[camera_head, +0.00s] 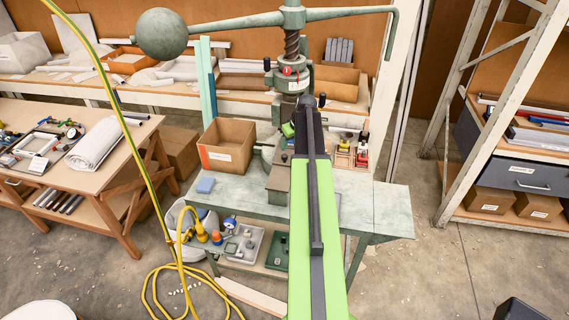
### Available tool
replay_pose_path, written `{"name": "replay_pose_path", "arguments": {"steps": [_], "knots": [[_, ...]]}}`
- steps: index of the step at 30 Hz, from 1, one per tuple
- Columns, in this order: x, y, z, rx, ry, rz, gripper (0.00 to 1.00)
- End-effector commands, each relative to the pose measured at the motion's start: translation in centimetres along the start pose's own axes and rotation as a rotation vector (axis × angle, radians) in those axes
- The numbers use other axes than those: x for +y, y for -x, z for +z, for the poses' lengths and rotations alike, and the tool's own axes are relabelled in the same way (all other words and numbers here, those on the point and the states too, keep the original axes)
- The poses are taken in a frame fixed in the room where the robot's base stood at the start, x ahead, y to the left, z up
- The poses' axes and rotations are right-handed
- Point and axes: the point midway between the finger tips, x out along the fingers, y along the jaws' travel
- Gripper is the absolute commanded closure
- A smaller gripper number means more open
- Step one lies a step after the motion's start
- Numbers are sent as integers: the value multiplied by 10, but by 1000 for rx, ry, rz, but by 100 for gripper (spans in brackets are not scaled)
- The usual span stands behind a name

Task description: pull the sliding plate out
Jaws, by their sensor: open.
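The green-grey fly press (292,75) stands on a metal bench, with its screw and its long ball-weighted handle at the top. A grey-brown block (278,183) at the foot of the press may be the sliding plate or its bed; I cannot tell which, as my lime-green arm covers its right side. My gripper (290,129) is at the far end of my arm, in front of the press. Its jaws are open, small and mostly hidden by the arm, and I see nothing held. I cannot tell whether it touches the press.
A yellow hose (150,180) hangs at left. A wooden table and a shelf rack flank the bench.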

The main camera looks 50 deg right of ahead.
Motion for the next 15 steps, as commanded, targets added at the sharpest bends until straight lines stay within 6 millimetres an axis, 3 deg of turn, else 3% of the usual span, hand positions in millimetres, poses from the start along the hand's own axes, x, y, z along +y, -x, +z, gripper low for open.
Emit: {"name": "replay_pose_path", "arguments": {"steps": [1,9,15], "knots": [[0,-22,3,0,1,0,54],[0,-79,3,0,0,0,54],[-1,-96,0,0,1,0,54]]}}
